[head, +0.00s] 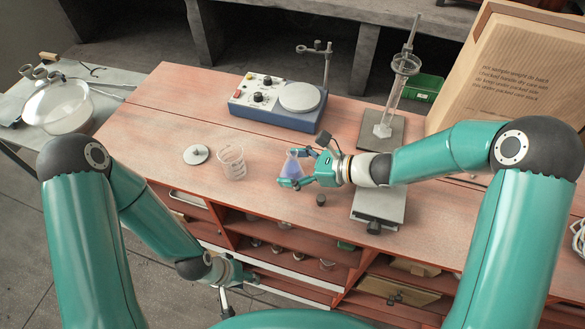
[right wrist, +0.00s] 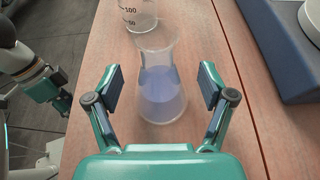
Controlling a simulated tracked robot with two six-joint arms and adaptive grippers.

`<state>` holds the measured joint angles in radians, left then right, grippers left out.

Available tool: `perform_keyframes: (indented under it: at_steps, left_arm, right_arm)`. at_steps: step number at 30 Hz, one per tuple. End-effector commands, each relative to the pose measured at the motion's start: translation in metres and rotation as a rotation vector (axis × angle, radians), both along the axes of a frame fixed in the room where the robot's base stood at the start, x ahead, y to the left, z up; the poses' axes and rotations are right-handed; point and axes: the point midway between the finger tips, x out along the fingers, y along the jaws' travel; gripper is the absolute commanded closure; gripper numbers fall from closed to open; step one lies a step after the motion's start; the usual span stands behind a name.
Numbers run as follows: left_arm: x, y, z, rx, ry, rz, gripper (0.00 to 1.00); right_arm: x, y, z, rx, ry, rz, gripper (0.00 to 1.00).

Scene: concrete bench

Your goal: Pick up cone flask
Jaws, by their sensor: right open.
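The cone flask (head: 291,168) stands upright on the reddish wooden bench and holds blue-violet liquid. In the right wrist view the flask (right wrist: 160,92) is between the two fingers of my right gripper (right wrist: 162,85), with a visible gap on each side. The right gripper (head: 297,168) is open and reaches the flask from the right in the head view. My left gripper (head: 226,299) hangs low beside the bench's front edge, away from the flask. Its fingers are too small and partly hidden to read.
A graduated beaker (head: 231,162) stands just left of the flask, with a round metal disc (head: 196,154) beyond it. A blue hotplate stirrer (head: 278,102) stands behind. A small dark stopper (head: 320,200) and a grey plate stand (head: 380,203) are to the right.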

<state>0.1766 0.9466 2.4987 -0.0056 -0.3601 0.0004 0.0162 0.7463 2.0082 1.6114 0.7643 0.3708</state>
Motion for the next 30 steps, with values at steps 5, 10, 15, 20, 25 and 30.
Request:
perform_keyframes:
  at_steps: [5,10,15,20,25,30]
  left_arm:
    - [0.000,0.000,0.000,0.000,0.000,0.000,0.60]
    - [0.000,0.000,0.000,0.000,0.000,0.000,0.60]
    - [0.000,0.000,0.000,0.000,0.000,0.000,0.60]
    - [0.000,0.000,0.000,0.000,0.000,0.000,0.60]
    - [0.000,0.000,0.000,0.000,0.000,0.000,0.60]
    - [0.000,0.000,-0.001,0.000,0.000,0.000,0.60]
  right_arm:
    - [0.000,0.000,0.000,0.000,0.000,0.000,0.32]
    - [0.000,-0.001,0.000,0.000,0.000,0.000,0.60]
    - [0.000,-0.001,0.000,0.000,0.000,0.000,0.88]
    - [0.000,-0.001,0.001,0.001,0.000,0.000,0.88]
    - [0.000,0.000,0.003,0.001,-0.001,0.000,0.88]
    - [0.001,0.000,0.015,0.001,-0.004,0.000,0.88]
